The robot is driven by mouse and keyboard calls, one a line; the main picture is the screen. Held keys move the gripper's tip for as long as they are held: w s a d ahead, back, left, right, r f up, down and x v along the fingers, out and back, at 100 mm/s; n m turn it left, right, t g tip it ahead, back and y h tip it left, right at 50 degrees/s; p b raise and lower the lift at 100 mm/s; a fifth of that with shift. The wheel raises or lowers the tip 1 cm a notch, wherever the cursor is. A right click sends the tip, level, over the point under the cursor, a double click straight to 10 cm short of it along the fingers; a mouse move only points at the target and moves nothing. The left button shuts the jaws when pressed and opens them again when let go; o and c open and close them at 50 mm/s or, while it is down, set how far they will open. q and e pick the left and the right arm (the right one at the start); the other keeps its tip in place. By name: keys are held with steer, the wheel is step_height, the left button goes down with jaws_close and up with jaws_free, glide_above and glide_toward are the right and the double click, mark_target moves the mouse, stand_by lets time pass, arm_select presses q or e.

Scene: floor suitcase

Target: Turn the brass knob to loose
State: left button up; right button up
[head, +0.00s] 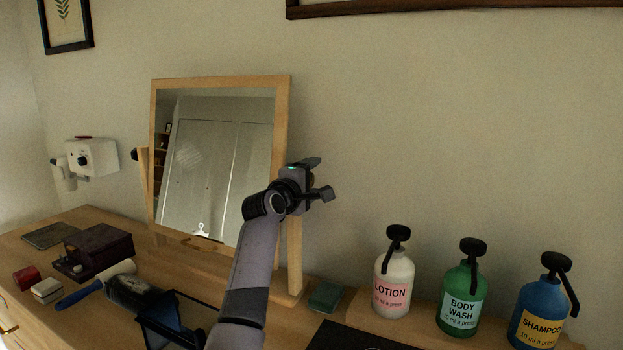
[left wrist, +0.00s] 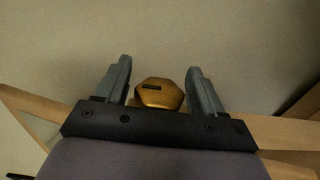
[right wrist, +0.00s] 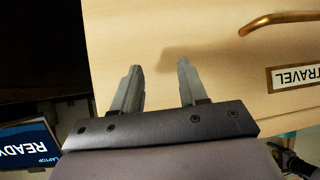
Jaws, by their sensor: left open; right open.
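The brass knob (left wrist: 159,93) shows in the left wrist view as a faceted, gold-coloured knob with a dark slot mark on its face. It lies between the two fingers of my left gripper (left wrist: 160,85), which is open with a gap on each side of the knob. In the head view my left gripper (head: 315,178) is at the right upright of the wooden mirror (head: 291,130), and it hides the knob there. My right gripper (right wrist: 158,80) is open and empty in front of a pale wooden drawer front (right wrist: 225,55).
Pump bottles of lotion (head: 393,285), body wash (head: 463,300) and shampoo (head: 540,310) stand right of the mirror. A drawer labelled TRAVEL (right wrist: 295,76) has a brass handle (right wrist: 275,20).

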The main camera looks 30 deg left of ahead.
arm_select(q)
steer(key=c, duration=1)
steer(key=shift+f+b, duration=0.1)
steer(key=shift+b, duration=0.3)
steer(key=t+b, duration=0.2)
steer(key=b, duration=0.2)
steer(key=shift+r+t+b, duration=0.2)
steer(key=shift+t+b, duration=0.1)
steer(key=shift+b, duration=0.4)
steer(key=shift+r, duration=0.15)
steer(key=o, duration=1)
steer(key=shift+d, duration=0.1)
